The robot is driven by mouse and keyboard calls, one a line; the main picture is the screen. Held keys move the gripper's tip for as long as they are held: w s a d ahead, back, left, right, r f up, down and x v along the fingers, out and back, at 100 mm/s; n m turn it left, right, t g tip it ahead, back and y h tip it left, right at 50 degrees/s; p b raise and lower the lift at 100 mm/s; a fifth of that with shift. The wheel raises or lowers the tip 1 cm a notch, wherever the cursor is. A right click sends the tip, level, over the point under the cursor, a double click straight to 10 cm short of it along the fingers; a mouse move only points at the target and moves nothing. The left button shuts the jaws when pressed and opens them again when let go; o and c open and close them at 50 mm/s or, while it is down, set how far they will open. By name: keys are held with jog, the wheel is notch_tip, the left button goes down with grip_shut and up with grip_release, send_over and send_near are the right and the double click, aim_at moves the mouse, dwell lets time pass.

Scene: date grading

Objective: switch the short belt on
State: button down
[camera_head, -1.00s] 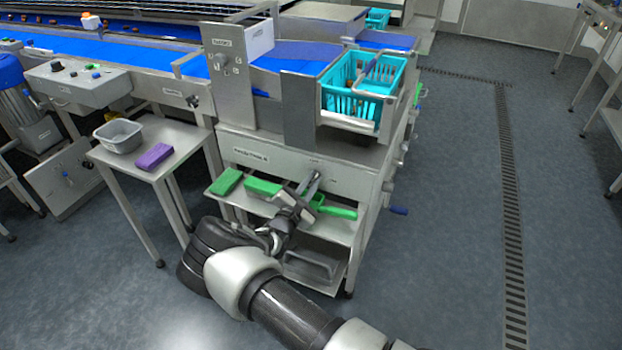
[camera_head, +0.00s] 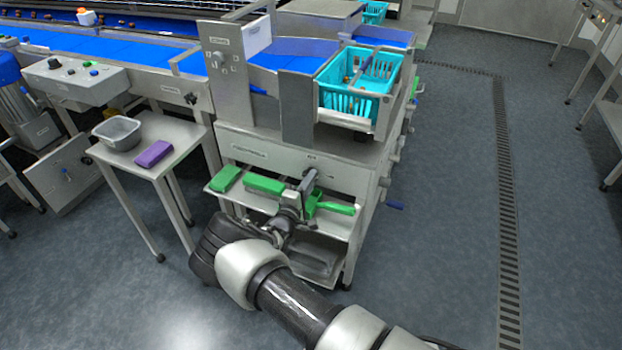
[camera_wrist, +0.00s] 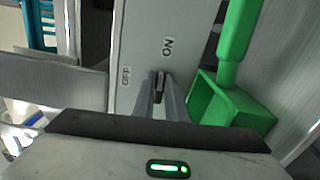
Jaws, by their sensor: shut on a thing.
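The switch panel (camera_head: 265,153) is the grey front of the machine stand under the belt's end. In the wrist view, the panel (camera_wrist: 190,18) carries an OFF label (camera_wrist: 126,76) and an ON label (camera_wrist: 168,47). A small dark switch (camera_wrist: 160,80) sits just below and between the labels. My gripper (camera_wrist: 159,95) has its two fingers on either side of this switch and is shut on it. In the head view, my gripper (camera_head: 309,182) is against the panel's front. The fingers partly hide the switch, so I cannot tell which label it points to.
Green brushes (camera_head: 264,185) and a green scoop (camera_head: 335,208) lie on the shelf right below my gripper. The scoop (camera_wrist: 228,100) is close beside the fingers. A turquoise basket (camera_head: 350,105) stands above. A side table (camera_head: 185,130) is left; the right floor is clear.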

jog(key=shift+f+m, duration=0.1)
jog(key=shift+m, duration=0.5)
jog(key=c, duration=1.8)
grip_release()
jog(key=p+v, duration=0.2)
jog(key=v, duration=1.5)
jog(key=shift+s, duration=0.2)
jog(key=shift+a, duration=0.1)
